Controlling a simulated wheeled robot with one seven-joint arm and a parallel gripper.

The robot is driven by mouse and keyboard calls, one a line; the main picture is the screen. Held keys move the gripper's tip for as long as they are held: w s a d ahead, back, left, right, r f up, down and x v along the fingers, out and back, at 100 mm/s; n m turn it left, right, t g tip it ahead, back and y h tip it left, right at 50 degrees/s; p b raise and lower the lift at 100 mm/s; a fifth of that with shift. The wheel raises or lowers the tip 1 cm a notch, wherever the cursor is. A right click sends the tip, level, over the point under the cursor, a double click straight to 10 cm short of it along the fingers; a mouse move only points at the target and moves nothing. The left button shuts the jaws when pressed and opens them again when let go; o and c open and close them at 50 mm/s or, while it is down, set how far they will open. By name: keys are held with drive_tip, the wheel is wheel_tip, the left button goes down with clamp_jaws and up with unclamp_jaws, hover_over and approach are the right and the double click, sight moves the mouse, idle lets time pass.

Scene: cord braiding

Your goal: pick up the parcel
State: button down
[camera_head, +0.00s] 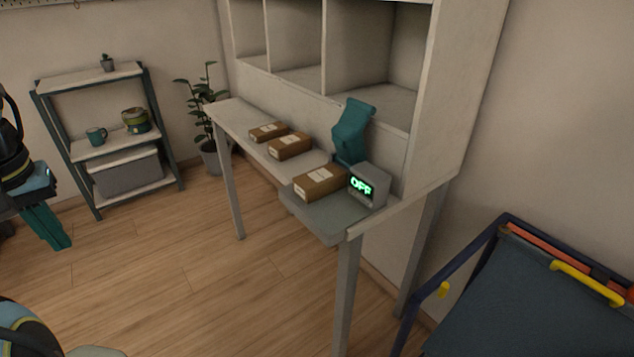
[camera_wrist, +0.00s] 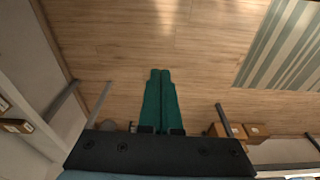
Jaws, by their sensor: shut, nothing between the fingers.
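Three brown parcels with white labels are on the narrow table in the head view. The far parcel (camera_head: 268,132) and the middle parcel (camera_head: 289,146) lie on the tabletop. The near parcel (camera_head: 319,182) sits on a grey scale (camera_head: 328,228), beside its display box (camera_head: 367,186), which reads OFF. My gripper (camera_head: 62,246) is at the left, well away from the table, over the floor. Its teal fingers are pressed together with nothing between them, also in the wrist view (camera_wrist: 160,72). Brown boxes show at the wrist view's left edge (camera_wrist: 16,126).
A teal upright object (camera_head: 351,132) stands behind the scale, below white cubbyholes (camera_head: 372,92). A shelf rack (camera_head: 110,142) and potted plant (camera_head: 210,110) stand at the back left. A blue-framed cart (camera_head: 540,305) is at the front right. Wooden floor between is clear.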

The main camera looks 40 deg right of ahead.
sight(323, 178)
drive_tip(key=c, duration=1.5)
unclamp_jaws()
